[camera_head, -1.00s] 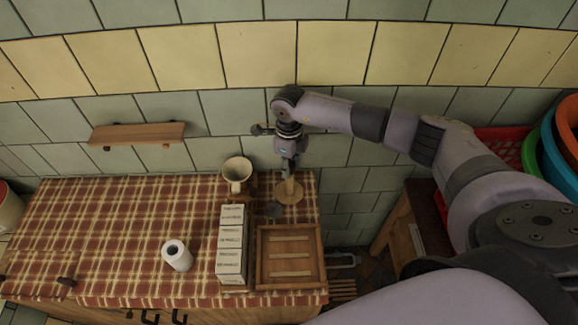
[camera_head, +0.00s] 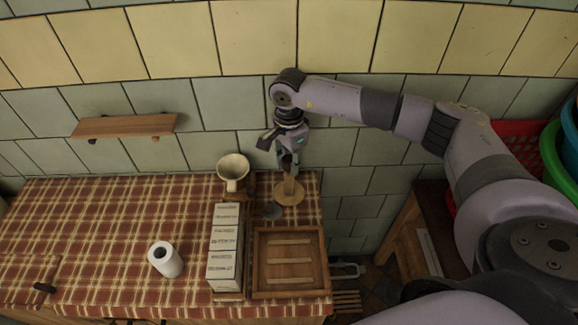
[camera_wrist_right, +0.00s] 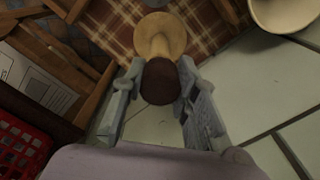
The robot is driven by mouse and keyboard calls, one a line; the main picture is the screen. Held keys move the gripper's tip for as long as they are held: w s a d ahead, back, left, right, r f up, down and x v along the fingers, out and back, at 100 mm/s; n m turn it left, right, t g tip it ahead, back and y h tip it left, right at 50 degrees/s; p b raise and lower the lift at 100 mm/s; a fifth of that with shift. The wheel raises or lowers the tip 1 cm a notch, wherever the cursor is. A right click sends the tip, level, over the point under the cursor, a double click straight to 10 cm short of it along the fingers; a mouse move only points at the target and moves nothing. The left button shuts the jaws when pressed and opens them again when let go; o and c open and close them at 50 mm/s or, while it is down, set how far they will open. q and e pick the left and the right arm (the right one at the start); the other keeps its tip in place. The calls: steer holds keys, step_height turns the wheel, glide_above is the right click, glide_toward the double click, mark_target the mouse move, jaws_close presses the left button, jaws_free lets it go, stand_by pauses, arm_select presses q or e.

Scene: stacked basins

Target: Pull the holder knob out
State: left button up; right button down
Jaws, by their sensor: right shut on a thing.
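The wooden holder has a round base (camera_head: 289,196) and stands on the checked cloth at the back right of the counter. Its pale post and base (camera_wrist_right: 155,42) also show in the right wrist view, with the dark brown knob (camera_wrist_right: 160,82) on the post's end. My right gripper (camera_head: 289,168) is above the base, pointing down. In the wrist view its two fingers (camera_wrist_right: 160,92) are on either side of the knob, shut on it. The knob is mostly hidden by the fingers in the head view. My left gripper is out of view.
A cream cup-like vessel (camera_head: 232,172) stands left of the holder. A tall pale box (camera_head: 224,247) and a wooden tray (camera_head: 290,262) are in front. A white paper roll (camera_head: 165,259) stands further left. A wall shelf (camera_head: 124,126) and tiled wall are behind.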

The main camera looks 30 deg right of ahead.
steer(key=n+b, duration=0.1)
steer(key=n, duration=0.2)
steer(key=shift+f+b, duration=0.25)
steer(key=shift+b, duration=0.15)
steer(key=c, duration=1.7)
jaws_free()
steer(key=shift+r+n, duration=0.25)
steer(key=shift+n, duration=0.35)
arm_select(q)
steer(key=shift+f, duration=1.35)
arm_select(e)
steer(key=o, duration=0.5)
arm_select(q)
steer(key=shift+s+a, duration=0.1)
arm_select(e)
steer(key=shift+r, duration=0.15)
step_height(320, 180, up, 12)
steer(key=shift+f, duration=0.1)
